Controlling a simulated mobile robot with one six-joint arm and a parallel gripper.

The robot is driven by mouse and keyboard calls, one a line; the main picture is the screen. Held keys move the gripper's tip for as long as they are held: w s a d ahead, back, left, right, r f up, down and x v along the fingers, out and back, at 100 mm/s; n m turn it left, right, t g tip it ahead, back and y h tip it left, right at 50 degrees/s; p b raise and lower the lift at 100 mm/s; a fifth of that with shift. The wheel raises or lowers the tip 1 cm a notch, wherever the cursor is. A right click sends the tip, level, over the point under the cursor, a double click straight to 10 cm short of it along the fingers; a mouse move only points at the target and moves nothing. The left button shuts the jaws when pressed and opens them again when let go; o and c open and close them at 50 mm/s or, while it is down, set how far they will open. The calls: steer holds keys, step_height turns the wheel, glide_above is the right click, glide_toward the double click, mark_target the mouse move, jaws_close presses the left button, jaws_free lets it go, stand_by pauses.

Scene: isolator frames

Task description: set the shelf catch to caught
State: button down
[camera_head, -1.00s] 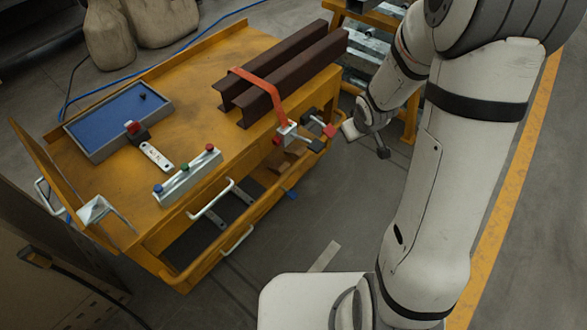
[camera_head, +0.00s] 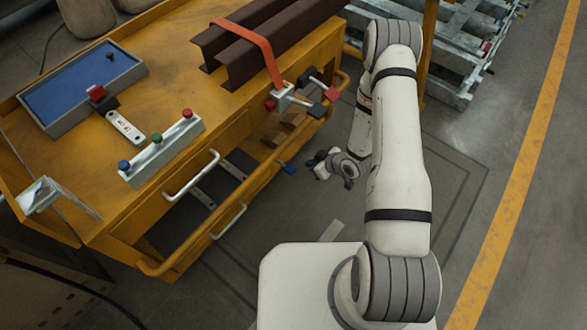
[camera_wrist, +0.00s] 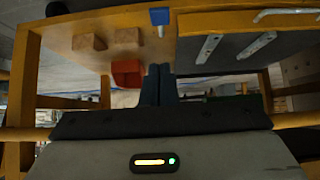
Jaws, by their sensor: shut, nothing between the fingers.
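The shelf catch seems to be the small blue tab (camera_head: 288,168) at the front edge of the cart's lower shelf. In the wrist view a blue tab (camera_wrist: 160,17) on a thin pale stem shows at the top, beside the shelf edge. Whether it is caught I cannot tell. My gripper (camera_head: 316,162) is low, just right of the blue tab in the head view and apart from it. In the wrist view its dark fingers (camera_wrist: 158,72) are together and empty, pointing toward the tab with a gap between.
The yellow cart (camera_head: 200,75) carries dark steel beams (camera_head: 270,50) under a red strap, a blue-lined tray (camera_head: 75,85) and a button box (camera_head: 160,150). White handles (camera_head: 190,178) project from its front. Wooden blocks (camera_wrist: 89,42) lie on the lower shelf. Floor right of my arm is clear.

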steer(key=shift+a, duration=0.15)
steer(key=b, duration=0.4)
glide_toward(289, 168)
steer(key=a+r+x, duration=0.1)
steer(key=x, duration=0.4)
steer(key=shift+w+d+f+b, duration=0.1)
steer(key=shift+d+f+b, duration=0.05)
steer(key=shift+f, duration=0.25)
steer(key=shift+w+d+f+b, duration=0.1)
steer(key=shift+f+b, duration=0.05)
steer(key=shift+f, duration=0.25)
steer(key=shift+s, duration=0.1)
